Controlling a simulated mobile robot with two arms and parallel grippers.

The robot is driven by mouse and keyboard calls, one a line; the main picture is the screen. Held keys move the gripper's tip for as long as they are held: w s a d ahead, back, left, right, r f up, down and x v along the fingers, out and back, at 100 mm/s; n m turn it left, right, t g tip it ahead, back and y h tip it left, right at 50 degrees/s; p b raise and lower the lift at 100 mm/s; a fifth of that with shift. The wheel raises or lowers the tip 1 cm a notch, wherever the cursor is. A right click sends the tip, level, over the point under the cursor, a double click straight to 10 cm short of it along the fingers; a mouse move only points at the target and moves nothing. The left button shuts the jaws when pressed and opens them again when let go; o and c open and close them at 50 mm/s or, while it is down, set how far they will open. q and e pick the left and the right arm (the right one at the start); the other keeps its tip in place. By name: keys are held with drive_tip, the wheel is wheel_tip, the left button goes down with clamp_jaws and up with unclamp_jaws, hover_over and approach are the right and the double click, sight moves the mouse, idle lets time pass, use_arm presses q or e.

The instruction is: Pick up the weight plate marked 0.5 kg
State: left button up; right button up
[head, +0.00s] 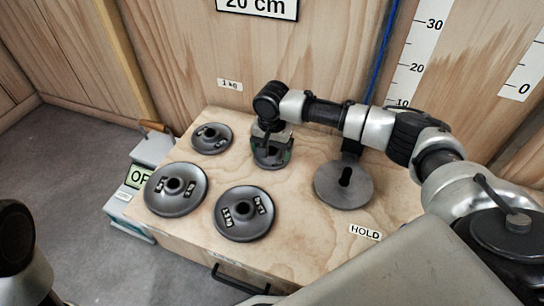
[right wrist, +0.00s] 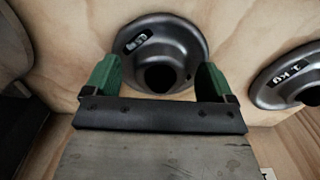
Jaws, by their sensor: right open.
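Several round grey weight plates with raised hubs lie on a light wooden box top. My right gripper (head: 270,145) is open over the small plate (head: 270,157) at the back middle. In the right wrist view its two green fingers (right wrist: 158,82) stand on either side of this plate's hub (right wrist: 160,76). I cannot tell if they touch it. The plate's label (right wrist: 137,42) is too dark and slanted to read. A neighbouring plate (right wrist: 288,76), marked 1 KG, is at the right of the right wrist view. My left gripper is out of view.
Other plates lie at the back left (head: 211,138), left (head: 176,189) and front (head: 243,214). A flat disc with a dark slot (head: 344,186) is at the right, near a HOLD label (head: 365,232). A scale-like device (head: 150,150) stands left of the box. The wooden wall is close behind.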

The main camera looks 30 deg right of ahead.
drive_tip(key=c, duration=1.4)
drive_tip(key=shift+c, duration=0.2)
drive_tip(key=shift+r, duration=0.15)
